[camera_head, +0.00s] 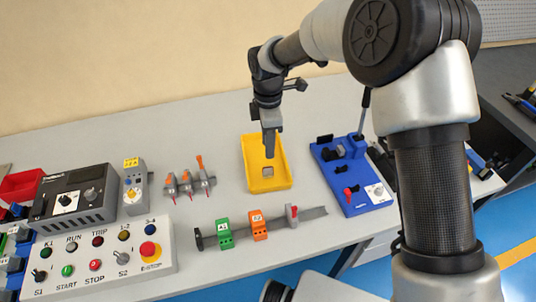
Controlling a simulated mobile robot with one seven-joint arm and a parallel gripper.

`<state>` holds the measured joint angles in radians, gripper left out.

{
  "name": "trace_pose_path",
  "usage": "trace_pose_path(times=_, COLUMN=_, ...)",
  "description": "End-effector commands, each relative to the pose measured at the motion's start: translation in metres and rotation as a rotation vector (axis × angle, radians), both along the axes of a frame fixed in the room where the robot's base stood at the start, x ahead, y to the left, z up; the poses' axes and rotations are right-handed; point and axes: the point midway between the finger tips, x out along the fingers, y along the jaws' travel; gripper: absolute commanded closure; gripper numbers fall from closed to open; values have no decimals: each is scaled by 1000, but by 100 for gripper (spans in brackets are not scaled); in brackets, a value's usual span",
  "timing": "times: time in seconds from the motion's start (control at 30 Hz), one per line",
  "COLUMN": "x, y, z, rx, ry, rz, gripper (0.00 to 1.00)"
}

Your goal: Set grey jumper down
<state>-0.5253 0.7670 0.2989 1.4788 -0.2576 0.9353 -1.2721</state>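My gripper (270,152) points down over the yellow tray (287,182) in the middle of the table. Its fingers show as one narrow dark shape, so I cannot tell whether they are apart or shut. A small grey square piece (268,171) shows in the tray just below the fingertips. It may be the grey jumper, but it is too small to be sure. I cannot tell whether the fingertips touch it or whether anything is between them.
A blue bender base (345,178) with an upright lever stands right of the tray. A rail with green (225,233) and orange (258,225) terminal blocks lies in front. Orange-handled tools (188,184), a grey power unit (75,200) and a button panel (100,257) are left. The table behind is clear.

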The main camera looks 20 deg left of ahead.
Motion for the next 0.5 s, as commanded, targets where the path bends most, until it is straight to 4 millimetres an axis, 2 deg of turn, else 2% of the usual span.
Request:
trace_pose_path(times=0.13, x=0, y=0, z=15, rx=1, ry=1, rz=1, gripper=69)
trace_pose_path(times=0.43, x=0, y=0, z=19, rx=0, ry=0, rz=-1, gripper=69)
trace_pose_path(times=0.5, x=2, y=-6, z=26, rx=2, ry=-8, rz=-24, gripper=69)
